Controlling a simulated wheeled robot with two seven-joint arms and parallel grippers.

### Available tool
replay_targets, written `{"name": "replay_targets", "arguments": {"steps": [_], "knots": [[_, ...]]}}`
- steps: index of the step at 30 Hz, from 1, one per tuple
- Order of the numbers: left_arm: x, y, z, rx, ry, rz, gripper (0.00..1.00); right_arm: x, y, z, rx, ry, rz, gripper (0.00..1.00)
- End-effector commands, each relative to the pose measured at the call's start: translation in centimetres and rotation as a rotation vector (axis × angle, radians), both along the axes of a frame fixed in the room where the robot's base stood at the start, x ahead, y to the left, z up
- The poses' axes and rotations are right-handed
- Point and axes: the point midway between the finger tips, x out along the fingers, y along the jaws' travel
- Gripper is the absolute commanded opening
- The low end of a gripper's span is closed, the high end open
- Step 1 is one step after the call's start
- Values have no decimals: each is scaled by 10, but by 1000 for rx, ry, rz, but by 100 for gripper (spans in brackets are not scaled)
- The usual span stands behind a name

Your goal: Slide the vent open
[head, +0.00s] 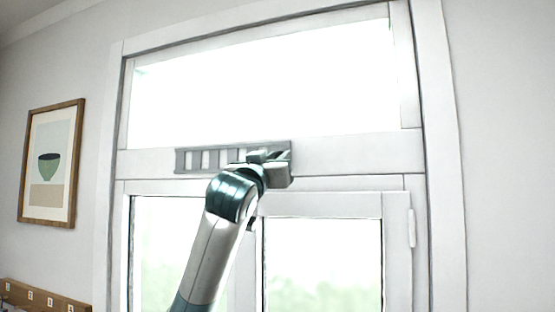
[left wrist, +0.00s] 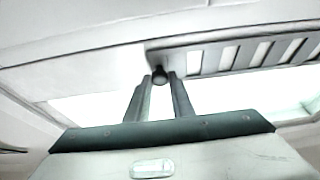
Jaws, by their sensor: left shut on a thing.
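The vent (head: 181,162) is a long grey slotted plate on the white crossbar of the window frame. Several slots show bright on its left part in the head view, and its right end is partly hidden by my arm. The vent (left wrist: 194,62) also shows in the left wrist view, with a small dark round knob (left wrist: 160,75) near its end. My left gripper (head: 268,157) is up against the vent's right part. In the left wrist view the fingertips (left wrist: 161,78) are on either side of the knob, shut on it. My right gripper is not in view.
A bright upper pane (head: 265,85) is above the crossbar, and window sashes (head: 320,204) are below it. A framed picture (head: 71,165) hangs on the wall at left. A wooden rail with numbered labels (head: 45,300) is at lower left.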

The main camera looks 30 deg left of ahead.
Motion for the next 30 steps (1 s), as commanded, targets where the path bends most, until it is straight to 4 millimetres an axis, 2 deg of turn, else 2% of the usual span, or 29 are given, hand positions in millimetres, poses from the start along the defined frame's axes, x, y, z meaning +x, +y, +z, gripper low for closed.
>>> {"name": "replay_targets", "arguments": {"steps": [10, 19, 20, 22, 30], "knots": [[7, -31, -1, -2, 0, -4, 0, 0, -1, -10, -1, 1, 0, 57], [8, -35, 0, 0, 0, -3, 0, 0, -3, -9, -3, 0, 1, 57], [8, -35, 0, 0, 0, -3, 24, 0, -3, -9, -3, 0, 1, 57], [8, -35, 0, 0, 0, -3, 39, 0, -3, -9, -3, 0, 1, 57], [8, -33, 0, 0, 0, -1, 39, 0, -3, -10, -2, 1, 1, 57]]}}
